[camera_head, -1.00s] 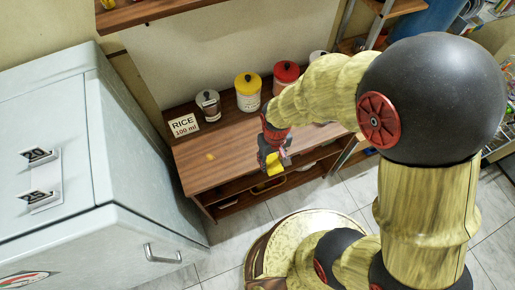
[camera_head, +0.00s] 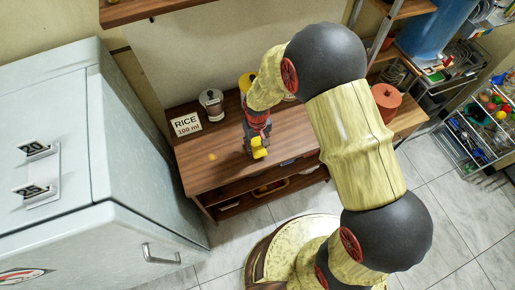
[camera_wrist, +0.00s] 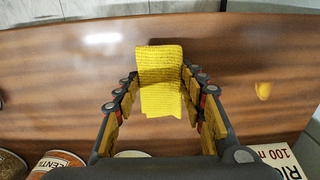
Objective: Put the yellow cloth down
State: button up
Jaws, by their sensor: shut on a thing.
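The yellow cloth (camera_head: 259,148) is held in my gripper (camera_head: 258,140), over the wooden counter (camera_head: 207,175). In the wrist view the ribbed cloth (camera_wrist: 160,65) lies between the two fingers of my gripper (camera_wrist: 160,85), with the brown counter surface (camera_wrist: 60,85) behind it. The fingers are shut on the cloth. I cannot tell whether the cloth touches the counter.
A yellow-lidded canister (camera_head: 246,83) is partly hidden by my arm. A reddish pot (camera_head: 386,97) stands at the right.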

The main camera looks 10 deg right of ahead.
aim_at(257, 146)
jog(key=shift+f, duration=1.2)
jog(key=shift+s, duration=0.1)
jog(key=shift+f, duration=0.15)
jog(key=o, duration=1.1)
notch_tip(257, 146, up, 12)
jog(key=shift+r+p, duration=0.2)
jog(key=shift+p, duration=0.5)
